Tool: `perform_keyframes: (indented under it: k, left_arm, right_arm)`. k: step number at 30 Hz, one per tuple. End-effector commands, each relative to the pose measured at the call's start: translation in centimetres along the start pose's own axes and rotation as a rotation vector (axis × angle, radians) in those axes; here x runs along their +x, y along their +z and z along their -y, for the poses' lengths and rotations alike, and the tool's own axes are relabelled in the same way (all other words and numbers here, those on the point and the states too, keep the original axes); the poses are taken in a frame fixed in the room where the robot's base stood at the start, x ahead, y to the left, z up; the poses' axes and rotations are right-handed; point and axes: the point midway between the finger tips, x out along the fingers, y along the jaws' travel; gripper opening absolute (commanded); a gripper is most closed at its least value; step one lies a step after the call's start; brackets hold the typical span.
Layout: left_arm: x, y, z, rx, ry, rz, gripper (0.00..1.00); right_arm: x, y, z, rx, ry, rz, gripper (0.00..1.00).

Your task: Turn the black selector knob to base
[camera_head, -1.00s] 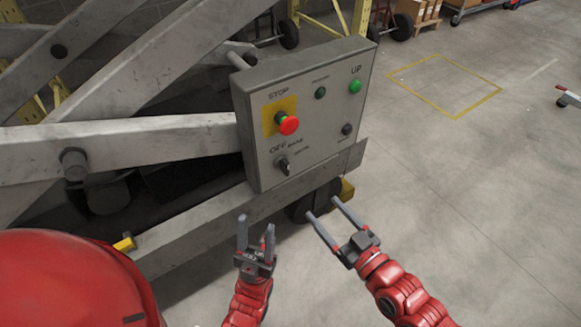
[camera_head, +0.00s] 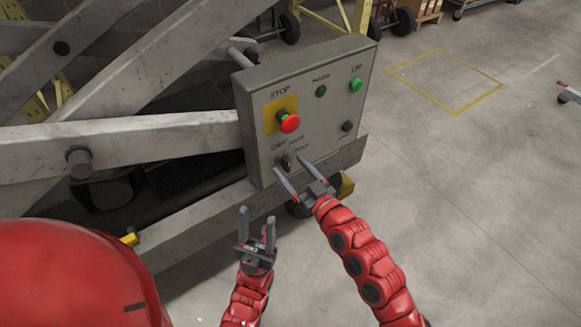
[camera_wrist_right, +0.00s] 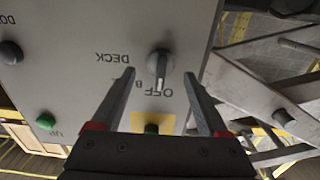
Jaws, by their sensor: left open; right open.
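The black selector knob (camera_head: 285,162) sits at the lower left of the grey control box (camera_head: 330,90), under the OFF label. In the right wrist view the knob (camera_wrist_right: 159,66) has a pale pointer line aimed at the OFF lettering, with DECK and a partly hidden label starting with B to its left. My right gripper (camera_head: 292,176) is open in front of the box, its fingers extending toward the knob. In the wrist view its fingertips (camera_wrist_right: 160,78) appear on either side of the knob; contact is not visible. My left gripper (camera_head: 257,226) is open and empty, below the box.
The red STOP button (camera_head: 289,123) on a yellow plate is above the knob.

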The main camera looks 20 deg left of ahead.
Motion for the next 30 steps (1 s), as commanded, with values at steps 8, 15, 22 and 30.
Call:
perform_keyframes:
  k: [8, 15, 22, 30]
  left_arm:
    - [-0.07, 0.01, 0.00, 0.000, 0.000, 0.000, 0.50]
    - [-0.07, 0.01, 0.00, 0.000, 0.000, 0.000, 0.50]
    - [-0.06, 0.01, 0.00, 0.000, 0.000, 0.000, 0.50]
    - [-0.12, 0.02, -0.01, 0.000, 0.000, 0.000, 0.50]
  right_arm:
    - [0.90, 0.02, 0.06, 0.001, -0.001, 0.001, 0.78]
    - [0.86, 0.03, 0.04, 0.001, -0.001, 0.001, 0.58]
    - [0.85, 0.04, 0.03, 0.001, 0.000, 0.001, 0.16]
    - [0.84, 0.06, 0.02, 0.007, 0.000, 0.001, 0.00]
